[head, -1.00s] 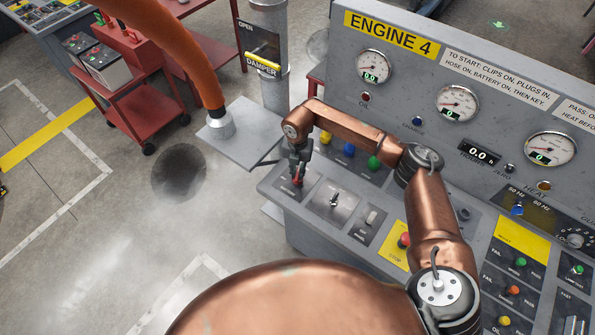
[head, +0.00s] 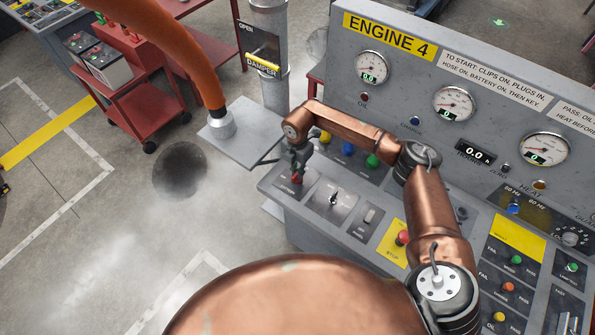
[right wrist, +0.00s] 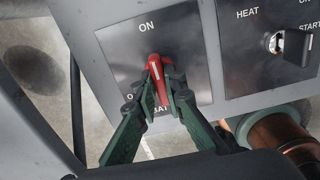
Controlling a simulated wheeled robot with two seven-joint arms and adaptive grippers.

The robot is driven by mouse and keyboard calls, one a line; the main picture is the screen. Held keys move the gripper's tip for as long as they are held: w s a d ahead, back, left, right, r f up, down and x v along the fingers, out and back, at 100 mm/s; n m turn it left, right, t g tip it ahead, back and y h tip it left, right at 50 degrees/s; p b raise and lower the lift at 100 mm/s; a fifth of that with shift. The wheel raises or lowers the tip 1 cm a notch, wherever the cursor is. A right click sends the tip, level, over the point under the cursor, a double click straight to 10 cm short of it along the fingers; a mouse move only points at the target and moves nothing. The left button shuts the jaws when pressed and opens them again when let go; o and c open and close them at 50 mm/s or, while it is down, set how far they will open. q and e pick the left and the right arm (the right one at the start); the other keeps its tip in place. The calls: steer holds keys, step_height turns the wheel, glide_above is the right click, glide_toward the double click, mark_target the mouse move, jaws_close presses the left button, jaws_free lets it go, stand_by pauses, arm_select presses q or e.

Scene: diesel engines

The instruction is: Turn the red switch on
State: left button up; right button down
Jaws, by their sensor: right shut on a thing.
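The red switch (right wrist: 156,74) is a rotary handle with a white line, on a dark plate (right wrist: 112,45) lettered ON at its top. The white line points up, roughly toward ON. My right gripper (right wrist: 161,92) is shut on the red switch, one finger on each side. In the head view my right gripper (head: 298,168) reaches down onto the red switch (head: 296,179) at the left end of the console. Much of the handle's lower part and the plate's lower lettering is hidden by the fingers. My left gripper is not in view.
The grey Engine 4 console (head: 345,75) has a key switch (head: 333,199), a red stop button (head: 403,237) and several coloured plugs close to the arm. A grey shelf (head: 250,135) and a damper post (head: 266,90) stand beyond.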

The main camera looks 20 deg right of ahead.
steer(key=shift+a+r, duration=0.15)
steer(key=c, duration=2.2)
jaws_free()
steer(key=shift+o, duration=1.1)
step_height(320, 180, up, 12)
